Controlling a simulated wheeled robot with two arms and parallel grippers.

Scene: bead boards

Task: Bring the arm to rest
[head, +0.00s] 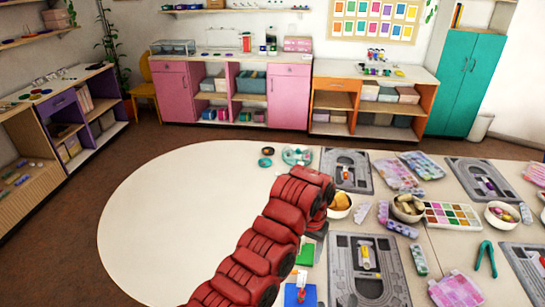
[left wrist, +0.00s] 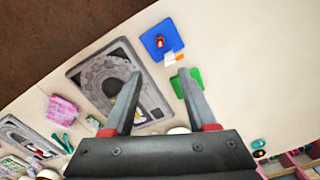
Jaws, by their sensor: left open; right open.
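The red arm (head: 265,240) runs up from the bottom of the head view and bends down at its far end. My left gripper (left wrist: 159,75) is open and empty in the left wrist view, its fingers apart above the table. In the head view its fingers are mostly hidden by the arm. A green board (left wrist: 194,90) lies beside the right finger and a blue board (left wrist: 152,33) lies beyond the tips. A grey bead board (left wrist: 85,75) lies left of the fingers. My right gripper is not in view.
The white table (head: 170,220) is bare on its left side. Bowls, bead trays and grey boards (head: 345,160) crowd its right side. A small bowl (head: 340,203) stands close to the arm's bend. Shelves and cabinets (head: 470,85) line the walls.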

